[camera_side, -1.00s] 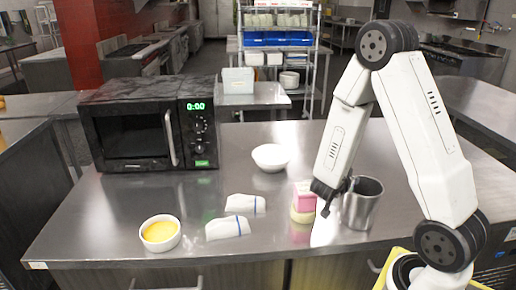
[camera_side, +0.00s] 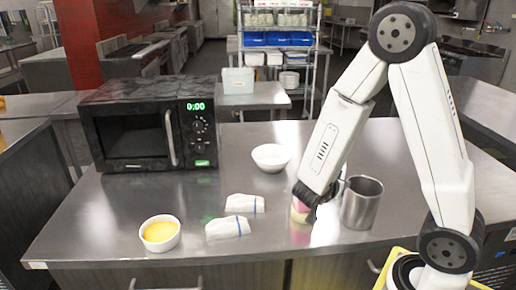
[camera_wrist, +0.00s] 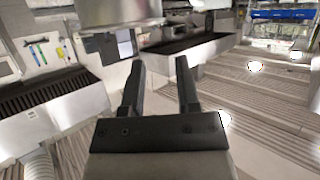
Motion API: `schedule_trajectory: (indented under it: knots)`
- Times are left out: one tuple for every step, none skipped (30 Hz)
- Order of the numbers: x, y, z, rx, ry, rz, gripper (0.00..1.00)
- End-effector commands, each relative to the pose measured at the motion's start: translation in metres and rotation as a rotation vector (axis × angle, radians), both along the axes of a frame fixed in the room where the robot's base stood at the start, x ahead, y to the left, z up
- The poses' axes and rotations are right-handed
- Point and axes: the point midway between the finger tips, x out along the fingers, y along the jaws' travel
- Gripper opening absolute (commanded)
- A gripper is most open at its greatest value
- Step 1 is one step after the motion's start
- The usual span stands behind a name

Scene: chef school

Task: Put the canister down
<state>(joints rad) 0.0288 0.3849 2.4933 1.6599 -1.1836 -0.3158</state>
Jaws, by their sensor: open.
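A small pink and cream canister (camera_side: 299,213) stands upright on the steel table, left of a metal pitcher (camera_side: 361,205). My gripper (camera_side: 304,197) is at the canister's upper part in the side view and hides much of it. Whether it touches the canister cannot be told. In the wrist view my gripper (camera_wrist: 160,82) has its two dark fingers apart with nothing between them. The canister does not show there.
A white bowl (camera_side: 271,157) stands behind, and two folded white cloths (camera_side: 229,228) lie to the left. A bowl with yellow contents (camera_side: 160,234) is near the front edge. A black microwave (camera_side: 150,125) stands at the back left. Table between bowls and microwave is clear.

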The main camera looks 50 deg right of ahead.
Motion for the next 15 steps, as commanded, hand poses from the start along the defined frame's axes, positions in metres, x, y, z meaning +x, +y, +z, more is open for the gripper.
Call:
schedule_trajectory:
  knots:
    - [0.001, 0.006, 0.002, 0.0, 0.0, 0.005, 0.41]
    - [0.0, 0.009, 0.004, 0.0, 0.001, 0.004, 0.41]
    - [0.0, 0.013, 0.005, -0.001, 0.0, 0.004, 0.41]
    - [0.0, 0.015, 0.006, -0.001, -0.001, 0.003, 0.41]
    - [0.001, 0.017, 0.007, -0.001, -0.001, 0.003, 0.41]
    - [0.001, 0.02, 0.008, -0.001, -0.001, 0.003, 0.41]
    - [0.0, 0.022, 0.009, 0.0, 0.0, 0.003, 0.41]
    - [0.0, 0.024, 0.01, 0.0, 0.0, 0.002, 0.41]
    - [0.0, 0.026, 0.011, 0.0, 0.001, 0.003, 0.41]
    - [0.0, 0.027, 0.011, 0.0, 0.001, 0.003, 0.41]
    - [0.0, 0.028, 0.012, 0.0, 0.001, 0.002, 0.41]
    - [0.0, 0.029, 0.012, 0.0, 0.001, 0.001, 0.41]
    - [0.0, 0.03, 0.012, 0.0, 0.001, 0.001, 0.41]
    - [0.0, 0.03, 0.013, 0.0, 0.001, 0.0, 0.41]
    - [0.0, 0.03, 0.013, 0.0, 0.001, 0.0, 0.41]
